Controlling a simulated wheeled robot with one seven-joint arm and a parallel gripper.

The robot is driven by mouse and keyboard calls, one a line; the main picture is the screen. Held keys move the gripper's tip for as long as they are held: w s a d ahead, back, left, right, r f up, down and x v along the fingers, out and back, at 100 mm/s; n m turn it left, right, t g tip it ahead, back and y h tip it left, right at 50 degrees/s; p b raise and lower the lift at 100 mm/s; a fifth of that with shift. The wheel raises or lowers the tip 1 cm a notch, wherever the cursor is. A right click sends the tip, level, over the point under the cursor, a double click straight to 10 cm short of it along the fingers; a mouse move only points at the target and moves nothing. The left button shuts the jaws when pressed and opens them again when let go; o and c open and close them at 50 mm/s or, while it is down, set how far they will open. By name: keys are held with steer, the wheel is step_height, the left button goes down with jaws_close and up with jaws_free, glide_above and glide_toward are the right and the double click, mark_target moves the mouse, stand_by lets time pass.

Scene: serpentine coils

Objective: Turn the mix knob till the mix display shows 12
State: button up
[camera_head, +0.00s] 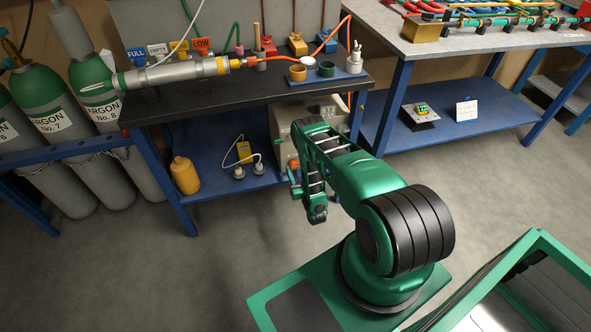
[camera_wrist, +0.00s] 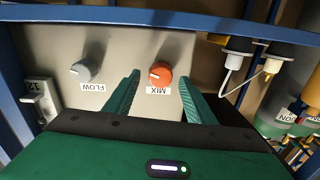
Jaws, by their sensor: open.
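The mix knob (camera_wrist: 160,74) is a round orange knob with a pale pointer mark on a grey metal panel (camera_wrist: 125,45). Its MIX label (camera_wrist: 158,90) appears upside down in the wrist view. My gripper (camera_wrist: 159,80) is open, with one green finger on each side of the knob; I cannot tell whether they touch it. In the head view my gripper (camera_head: 293,180) is low in front of the grey box (camera_head: 284,118) under the bench. A small display (camera_head: 326,111) on the box is partly hidden by my arm, and its number is not legible.
A grey FLOW knob (camera_wrist: 85,70) is on the same panel, left of the mix knob in the wrist view. A blue frame bar (camera_wrist: 120,15) crosses above. A yellow bottle (camera_head: 185,175) and plugs (camera_head: 248,168) stand on the lower shelf.

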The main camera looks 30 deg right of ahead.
steer(key=v, duration=0.8)
steer(key=shift+s, duration=0.3)
